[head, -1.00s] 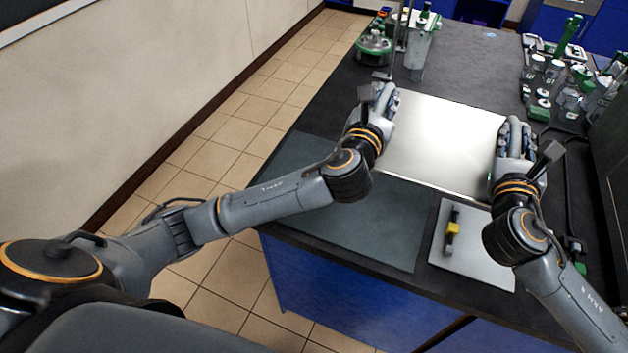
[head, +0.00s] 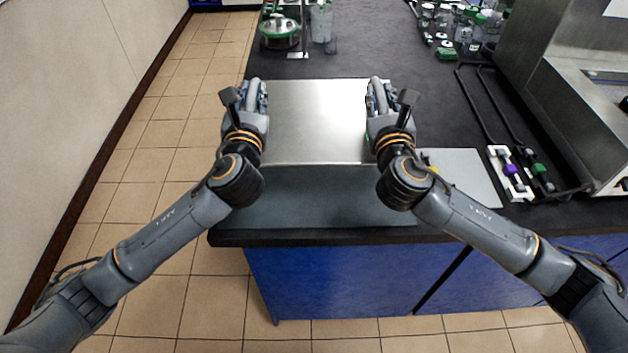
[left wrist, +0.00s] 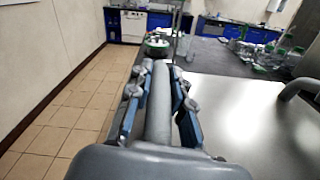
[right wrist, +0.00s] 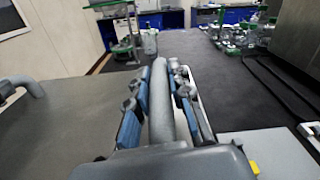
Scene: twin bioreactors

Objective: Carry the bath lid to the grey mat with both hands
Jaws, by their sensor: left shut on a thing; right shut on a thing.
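The bath lid (head: 318,122) is a flat silvery metal plate with a bar handle on each side. It is level, held between my two grippers, above the far part of the grey mat (head: 310,200). Whether it touches the mat or bench cannot be told. My left gripper (head: 257,92) is shut on the lid's left handle, which runs between its fingers in the left wrist view (left wrist: 158,105). My right gripper (head: 377,92) is shut on the right handle, which shows in the right wrist view (right wrist: 161,105). The lid hides the mat's far part.
A pale plate (head: 465,175) lies right of the mat, partly behind my right arm. A rack with coloured clips (head: 510,172) and a steel bath (head: 590,110) stand at the right. Green-capped glassware (head: 470,30) and a green-and-steel device (head: 280,35) stand at the back.

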